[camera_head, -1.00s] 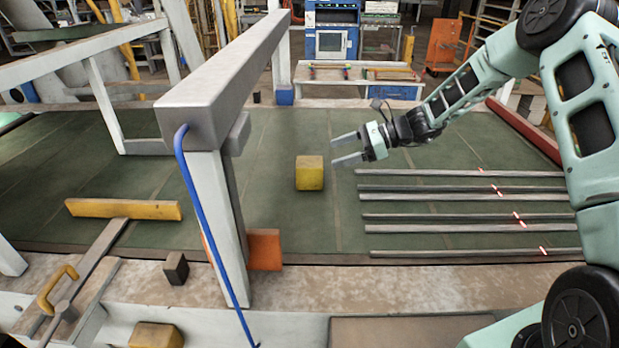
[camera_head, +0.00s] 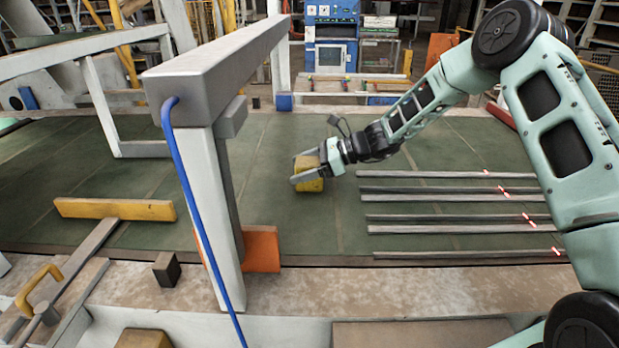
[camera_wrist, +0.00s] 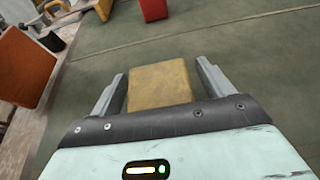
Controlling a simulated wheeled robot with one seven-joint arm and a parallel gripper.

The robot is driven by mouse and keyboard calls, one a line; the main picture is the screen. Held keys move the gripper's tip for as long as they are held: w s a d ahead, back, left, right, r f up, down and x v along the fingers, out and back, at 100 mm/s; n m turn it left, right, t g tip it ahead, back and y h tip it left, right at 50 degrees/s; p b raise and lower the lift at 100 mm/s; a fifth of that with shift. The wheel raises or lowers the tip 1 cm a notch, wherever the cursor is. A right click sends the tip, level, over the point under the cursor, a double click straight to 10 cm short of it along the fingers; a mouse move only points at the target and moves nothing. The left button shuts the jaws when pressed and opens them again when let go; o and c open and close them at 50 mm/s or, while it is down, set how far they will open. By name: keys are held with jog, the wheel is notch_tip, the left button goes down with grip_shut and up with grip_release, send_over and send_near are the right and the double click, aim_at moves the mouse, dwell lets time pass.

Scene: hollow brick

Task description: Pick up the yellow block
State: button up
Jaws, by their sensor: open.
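The yellow block (camera_head: 308,172) stands on the green table (camera_head: 270,215), right of the grey gantry post in the head view. My gripper (camera_head: 300,168) reaches in from the right, with one finger along the far side of the block and one along the near side. In the wrist view the yellow block (camera_wrist: 160,84) lies between the two open fingers of my gripper (camera_wrist: 160,85). A gap shows beside the block, wider on the right; the left finger is close to it or touching. The block's lower part is hidden.
A grey gantry (camera_head: 215,85) with a blue hose stands left of the block. An orange block (camera_head: 262,249) sits at its foot. Several metal rails (camera_head: 450,190) lie on the right. A yellow bar (camera_head: 115,208) lies at the left. Green surface around the block is clear.

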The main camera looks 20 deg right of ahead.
jog(key=c, duration=1.2)
jog(key=shift+o, duration=0.2)
jog(key=shift+r, duration=0.15)
